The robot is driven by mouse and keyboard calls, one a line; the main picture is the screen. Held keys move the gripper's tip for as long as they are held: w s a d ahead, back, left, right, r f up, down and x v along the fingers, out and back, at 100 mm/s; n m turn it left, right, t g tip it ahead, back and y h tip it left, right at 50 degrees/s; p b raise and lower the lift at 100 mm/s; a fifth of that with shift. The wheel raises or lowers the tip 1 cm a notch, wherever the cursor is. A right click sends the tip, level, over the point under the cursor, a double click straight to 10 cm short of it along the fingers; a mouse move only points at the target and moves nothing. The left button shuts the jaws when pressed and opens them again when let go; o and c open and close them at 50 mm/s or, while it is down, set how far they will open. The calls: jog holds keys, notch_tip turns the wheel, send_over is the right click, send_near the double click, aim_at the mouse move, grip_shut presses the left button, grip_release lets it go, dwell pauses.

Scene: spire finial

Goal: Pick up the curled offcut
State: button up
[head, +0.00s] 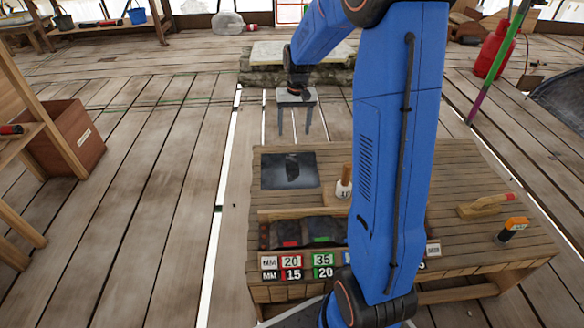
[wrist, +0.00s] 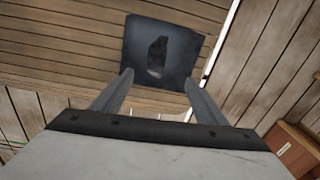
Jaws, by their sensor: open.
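The curled offcut is a small dark, jagged piece (head: 292,166) lying on a dark square mat (head: 272,180) at the far left of the wooden bench. In the wrist view the offcut (wrist: 157,57) lies on the mat (wrist: 186,40), just beyond the fingertips and roughly centred between them. My gripper (head: 295,133) is open and empty, its two grey fingers pointing down. In the head view it appears above the mat in the picture, apart from the offcut. The wrist view shows both fingers of my gripper (wrist: 159,77) spread. The offcut's curl is hard to make out.
A brush-like tool (head: 344,184) stands right of the mat. A divided tray (head: 262,236) of dark pieces with number labels sits in front. My arm hides the bench's middle.

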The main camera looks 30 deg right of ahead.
aim_at(293, 161)
jog(key=f, duration=0.6)
jog(key=w+f, duration=0.1)
jog(key=f, duration=0.6)
jog(key=w+f, duration=0.1)
jog(key=f, duration=0.6)
jog(key=shift+w+d+f, duration=0.1)
jog(key=shift+d, duration=0.2)
jog(key=shift+c, duration=0.4)
jog(key=c, duration=1.2)
jog(key=shift+c, duration=0.2)
